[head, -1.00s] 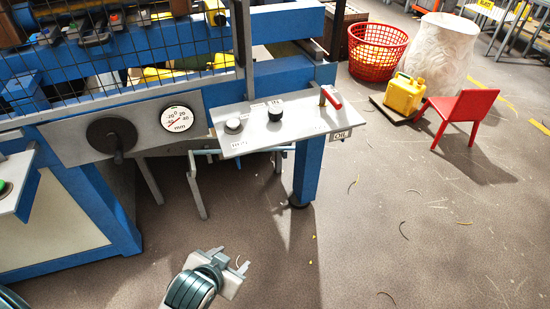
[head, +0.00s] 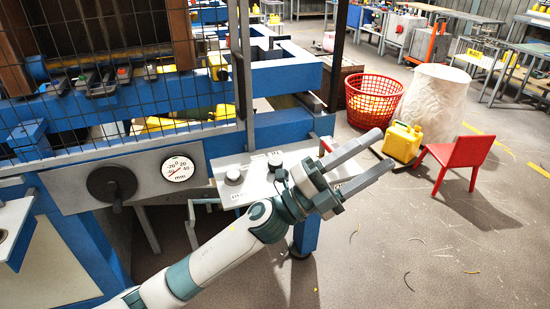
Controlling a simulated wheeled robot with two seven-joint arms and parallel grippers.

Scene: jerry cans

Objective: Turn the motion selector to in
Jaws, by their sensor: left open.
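The control panel (head: 255,187) is a light grey plate on the front of the blue machine. A black knob (head: 275,163) stands near its middle beside the "IN" lettering, partly covered by my left arm; which way it points I cannot tell. My right gripper is out of view.
A red-handled lever (head: 327,144) at the panel's right end stands close to my left gripper. A dial (head: 178,169) and a dark crank wheel (head: 111,182) are to the left. A red basket (head: 374,98), yellow can (head: 402,142) and red chair (head: 456,153) stand on the floor to the right.

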